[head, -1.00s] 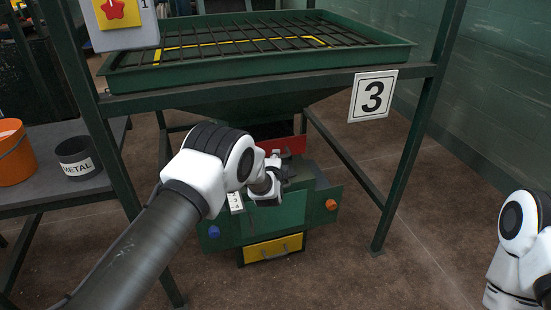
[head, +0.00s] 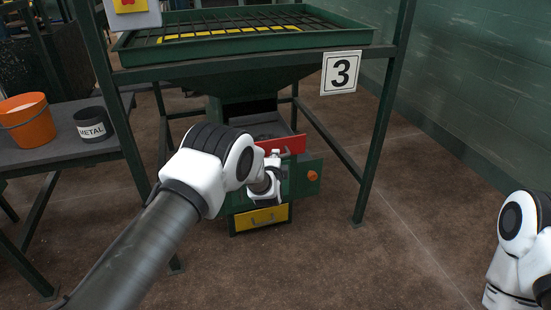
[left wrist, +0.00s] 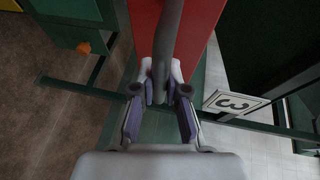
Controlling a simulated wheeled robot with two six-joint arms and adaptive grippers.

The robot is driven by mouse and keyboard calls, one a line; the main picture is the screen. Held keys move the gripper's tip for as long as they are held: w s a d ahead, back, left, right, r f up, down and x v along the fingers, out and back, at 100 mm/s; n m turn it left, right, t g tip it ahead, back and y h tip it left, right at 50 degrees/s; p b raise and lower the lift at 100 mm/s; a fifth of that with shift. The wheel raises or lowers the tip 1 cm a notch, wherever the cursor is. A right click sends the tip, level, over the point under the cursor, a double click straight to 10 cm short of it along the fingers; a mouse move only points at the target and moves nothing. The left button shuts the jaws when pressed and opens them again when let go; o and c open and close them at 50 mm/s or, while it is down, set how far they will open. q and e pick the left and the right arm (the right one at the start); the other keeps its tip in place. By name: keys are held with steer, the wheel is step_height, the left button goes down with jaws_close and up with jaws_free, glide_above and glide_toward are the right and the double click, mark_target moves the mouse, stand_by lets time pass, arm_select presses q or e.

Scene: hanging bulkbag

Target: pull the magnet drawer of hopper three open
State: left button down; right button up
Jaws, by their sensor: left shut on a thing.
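Hopper three (head: 245,78) is a green frame with a grid on top and a sign reading 3 (head: 341,72). The magnet drawer has a red front (head: 290,145) and stands pulled out below the hopper, with its grey inside (head: 272,130) showing behind the front. My left gripper (head: 272,178) is at the red front, partly hidden by my own wrist. In the left wrist view, its fingers (left wrist: 160,88) are shut on a dark handle bar (left wrist: 168,45) in front of the red panel (left wrist: 203,50). My right arm shows at the right edge; its gripper is out of view.
Below the drawer is a green box with an orange knob (head: 312,176) and a yellow drawer (head: 260,218). A grey table (head: 62,148) at left holds an orange bucket (head: 28,122) and a METAL tub (head: 93,125). The floor at front right is clear.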

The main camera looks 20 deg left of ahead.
arm_select(q)
steer(key=c, duration=1.2)
jaws_free()
steer(key=v, duration=1.2)
